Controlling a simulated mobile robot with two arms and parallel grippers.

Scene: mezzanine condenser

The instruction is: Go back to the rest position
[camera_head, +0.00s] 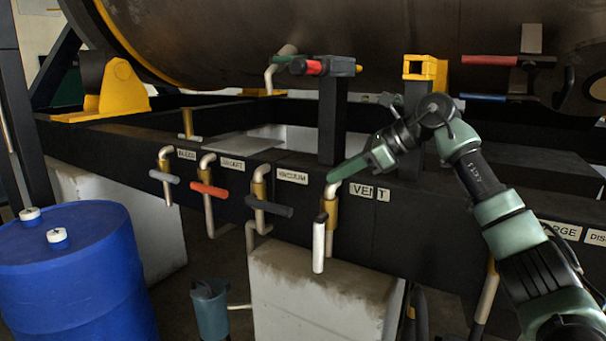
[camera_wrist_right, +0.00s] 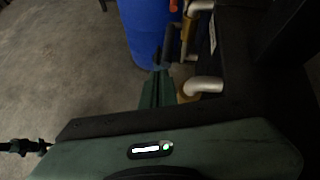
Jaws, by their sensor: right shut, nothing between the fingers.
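My right gripper (camera_head: 336,174) is in the head view, its arm coming in from the right. It is shut with nothing between the fingers, close to the top of the vent pipe (camera_head: 333,189). I cannot tell whether it touches the pipe. The white vent handle (camera_head: 319,247) hangs straight down below it. In the right wrist view the shut fingers (camera_wrist_right: 160,68) point toward the blue drum, with a pale pipe elbow (camera_wrist_right: 203,86) just to their right. My left gripper is not in view.
A dark beam (camera_head: 230,200) carries labelled valves with a grey bleed handle (camera_head: 164,177), a red handle (camera_head: 209,189) and a dark vacuum handle (camera_head: 268,207). A blue drum (camera_head: 75,275) stands at left, a bucket (camera_head: 210,308) on the floor. The large tank (camera_head: 230,40) hangs above.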

